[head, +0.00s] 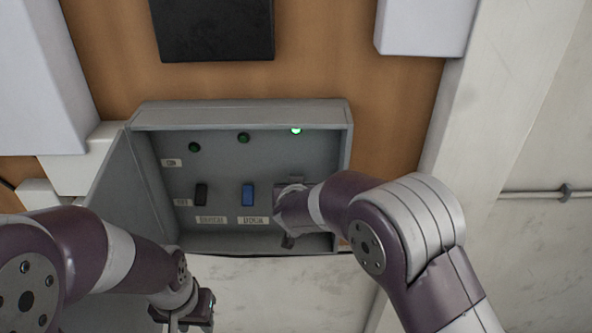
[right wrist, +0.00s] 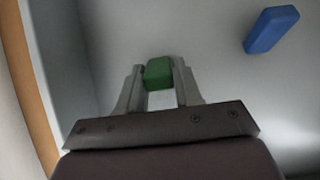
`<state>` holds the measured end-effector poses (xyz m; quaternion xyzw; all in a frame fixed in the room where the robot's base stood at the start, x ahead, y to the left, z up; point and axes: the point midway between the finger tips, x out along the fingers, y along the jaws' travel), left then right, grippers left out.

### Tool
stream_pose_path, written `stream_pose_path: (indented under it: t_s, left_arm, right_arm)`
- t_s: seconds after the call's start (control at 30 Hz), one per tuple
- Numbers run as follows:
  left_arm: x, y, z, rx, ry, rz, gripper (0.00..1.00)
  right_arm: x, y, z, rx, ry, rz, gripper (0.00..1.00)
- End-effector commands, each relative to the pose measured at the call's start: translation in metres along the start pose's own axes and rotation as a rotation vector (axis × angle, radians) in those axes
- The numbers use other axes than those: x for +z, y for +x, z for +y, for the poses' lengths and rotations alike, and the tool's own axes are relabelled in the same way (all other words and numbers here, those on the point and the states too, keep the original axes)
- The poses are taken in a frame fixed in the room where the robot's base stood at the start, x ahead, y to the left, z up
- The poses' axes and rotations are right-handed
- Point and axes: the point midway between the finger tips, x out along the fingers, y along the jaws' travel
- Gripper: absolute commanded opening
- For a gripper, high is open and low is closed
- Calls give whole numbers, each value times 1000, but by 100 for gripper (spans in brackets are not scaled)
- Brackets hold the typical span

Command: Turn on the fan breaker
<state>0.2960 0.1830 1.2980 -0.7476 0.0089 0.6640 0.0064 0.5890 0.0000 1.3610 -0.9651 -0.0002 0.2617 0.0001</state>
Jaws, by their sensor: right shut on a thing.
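The open grey breaker box (head: 240,108) holds a black switch (head: 201,194) at the left and a blue switch (head: 248,195) in the middle. A third switch is green (right wrist: 159,72) and shows in the right wrist view between my fingers; my right gripper (head: 289,198) hides it in the head view. My right gripper (right wrist: 158,86) is shut on this green switch. The indicator lamp (head: 296,130) above it glows bright green. The other two lamps are dark green. My left gripper (head: 187,312) is below the box, its jaw opening unclear.
The box door (head: 112,190) stands open at the left. An ON label (head: 171,162) and an OFF label (head: 183,202) sit on the panel's left. The blue switch shows beside my right gripper in the wrist view (right wrist: 271,29). A black panel (head: 212,30) is above the box.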

Motion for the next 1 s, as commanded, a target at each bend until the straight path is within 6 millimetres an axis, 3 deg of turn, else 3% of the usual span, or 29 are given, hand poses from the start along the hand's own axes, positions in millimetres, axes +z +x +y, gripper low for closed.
stream_pose_path:
  t_s: [0.2, 0.87, 0.9, 0.93, 1.0]
  left_arm:
    - [-2, -14, 0, 0, 0, -1, 38]
    - [-2, -17, 0, 0, 0, 0, 38]
    - [-2, -17, 0, 0, 0, 0, 38]
    - [-2, -17, 0, 0, 0, 0, 38]
    - [-2, -17, 0, 0, 0, 0, 38]
  right_arm:
    - [-6, 0, 0, -1, 2, -90, 4]
    - [-6, 1, 0, 0, 0, -140, 4]
    - [-6, 1, 0, 0, 0, -140, 47]
    - [-6, 1, 0, 0, 0, -140, 55]
    - [-6, 1, 0, 0, 0, -140, 55]
